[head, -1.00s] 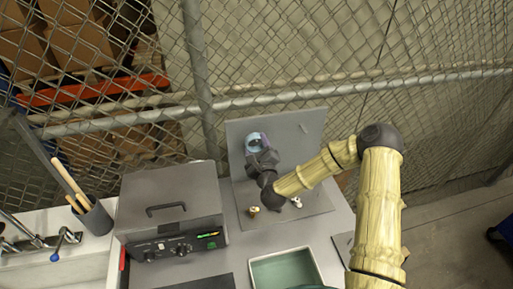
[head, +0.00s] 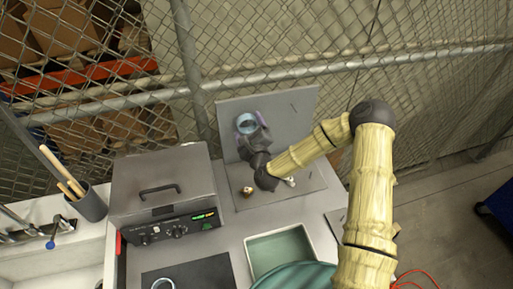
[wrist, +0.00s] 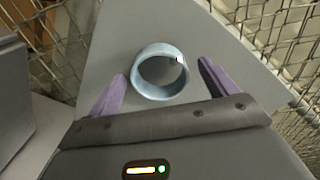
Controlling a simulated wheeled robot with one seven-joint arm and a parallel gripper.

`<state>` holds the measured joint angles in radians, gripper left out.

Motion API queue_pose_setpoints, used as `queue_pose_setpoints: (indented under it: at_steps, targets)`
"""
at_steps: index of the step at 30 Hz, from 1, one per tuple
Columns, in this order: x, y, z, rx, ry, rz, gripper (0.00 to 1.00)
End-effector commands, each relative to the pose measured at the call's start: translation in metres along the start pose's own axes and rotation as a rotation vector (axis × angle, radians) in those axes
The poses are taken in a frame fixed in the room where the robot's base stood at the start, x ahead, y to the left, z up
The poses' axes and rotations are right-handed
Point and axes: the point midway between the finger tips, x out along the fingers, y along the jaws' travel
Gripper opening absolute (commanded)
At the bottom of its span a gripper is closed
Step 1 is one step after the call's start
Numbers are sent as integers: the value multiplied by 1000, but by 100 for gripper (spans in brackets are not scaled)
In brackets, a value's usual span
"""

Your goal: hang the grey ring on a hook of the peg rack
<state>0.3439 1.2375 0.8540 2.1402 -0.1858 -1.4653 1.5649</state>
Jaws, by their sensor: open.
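A pale blue-grey ring (head: 246,123) is at the upright back plate of the peg rack (head: 290,125), on its left side. In the wrist view the ring (wrist: 137,80) is face-on, with a small white peg tip at its upper right inner edge, so it looks hung on a hook. My gripper (wrist: 160,86) is open, with one purple finger on each side of the ring and a gap to both. In the head view my gripper (head: 252,122) partly covers the ring. Another hook (head: 293,107) shows bare on the plate's right.
A second pale ring (head: 162,284) lies on a dark mat (head: 200,272) at the front. A green-lined tray (head: 248,248) stands beside it. Small items (head: 247,192) lie on the rack's base. A grey heated box (head: 160,180) is at left; wire fence stands behind.

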Motion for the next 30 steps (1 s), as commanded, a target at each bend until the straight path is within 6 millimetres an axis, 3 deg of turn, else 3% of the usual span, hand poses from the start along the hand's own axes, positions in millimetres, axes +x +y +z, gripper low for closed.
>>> queue_pose_setpoints:
  at_steps: [21, 30]
  targets:
    - [-106, 2, -2, 1, 0, 2, 85]
    - [-120, -3, 3, -1, 2, 0, 85]
